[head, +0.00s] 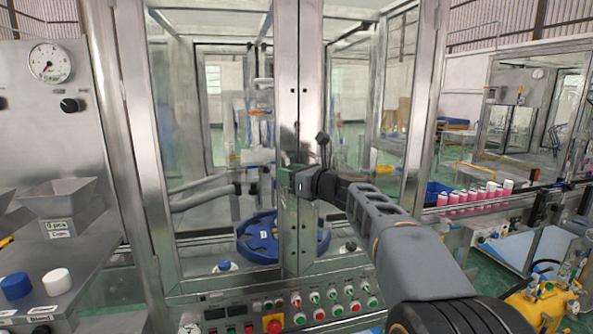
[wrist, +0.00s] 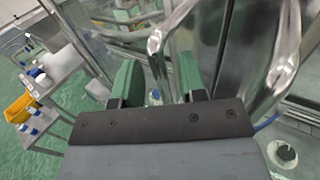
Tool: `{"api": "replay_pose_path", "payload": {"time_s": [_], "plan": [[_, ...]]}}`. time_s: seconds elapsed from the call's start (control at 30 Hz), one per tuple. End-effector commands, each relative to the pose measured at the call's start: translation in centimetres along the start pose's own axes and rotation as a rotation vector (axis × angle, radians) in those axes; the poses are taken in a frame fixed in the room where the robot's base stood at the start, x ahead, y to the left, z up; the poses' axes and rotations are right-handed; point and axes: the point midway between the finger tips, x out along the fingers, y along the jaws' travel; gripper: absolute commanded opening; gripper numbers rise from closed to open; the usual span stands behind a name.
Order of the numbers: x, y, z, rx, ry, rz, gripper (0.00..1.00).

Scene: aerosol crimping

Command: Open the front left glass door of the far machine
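The machine in front of me has a front left glass door (head: 205,130), framed in steel, which looks closed. Its frame meets the neighbouring right glass door (head: 365,125) at the middle uprights. My gripper (head: 288,182) is at these uprights, at about mid-height of the door, and hides part of them. In the wrist view my gripper's green fingers (wrist: 159,75) stand apart. A shiny curved metal bar (wrist: 155,45) runs near and partly between them; I cannot tell if it is the door handle or if the fingers touch it.
A blue round part (head: 262,238) sits inside the machine. Below the doors is a panel of buttons (head: 320,305) with a red emergency stop. A gauge cabinet (head: 50,110) stands at left. Pink cans (head: 475,195) line a conveyor at right.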

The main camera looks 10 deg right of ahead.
Motion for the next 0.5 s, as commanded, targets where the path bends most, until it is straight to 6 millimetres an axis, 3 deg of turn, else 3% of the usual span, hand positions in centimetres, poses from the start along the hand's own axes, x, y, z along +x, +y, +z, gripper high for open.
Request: {"api": "replay_pose_path", "payload": {"time_s": [0.5], "plan": [[1.00, -0.07, -0.02, 0.000, 0.000, -0.002, 0.37]]}}
